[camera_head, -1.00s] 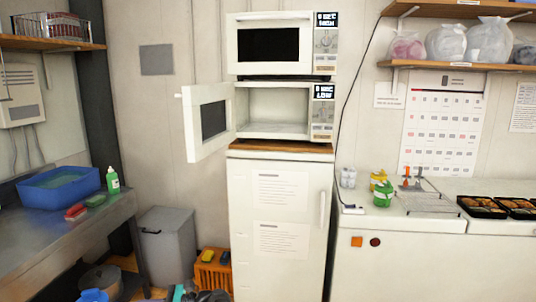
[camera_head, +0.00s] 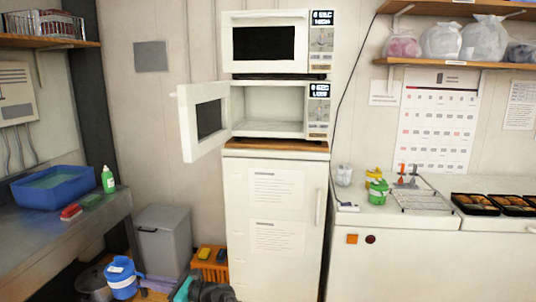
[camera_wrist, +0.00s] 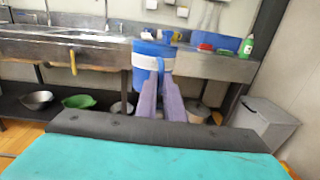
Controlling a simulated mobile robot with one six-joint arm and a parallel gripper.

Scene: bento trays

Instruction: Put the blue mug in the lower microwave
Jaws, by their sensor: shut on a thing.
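The blue mug (camera_head: 122,280), with a white label on its side, is low at the left in the head view. In the wrist view the blue mug (camera_wrist: 146,62) is at the far end of my gripper (camera_wrist: 161,80), whose purple fingers are shut on it. My gripper (camera_head: 138,275) shows only partly in the head view. The lower microwave (camera_head: 319,117) stands on the white fridge, under another microwave. Its door (camera_head: 205,118) is swung open to the left and its visible inside is empty. The mug is well below and left of it.
The upper microwave (camera_head: 265,15) is closed. The open door juts out left of the opening. A metal counter (camera_head: 75,225) with a blue basin (camera_head: 52,187) is at the left. A grey bin (camera_head: 163,240) and an orange crate (camera_head: 212,268) stand beside the fridge (camera_head: 272,212).

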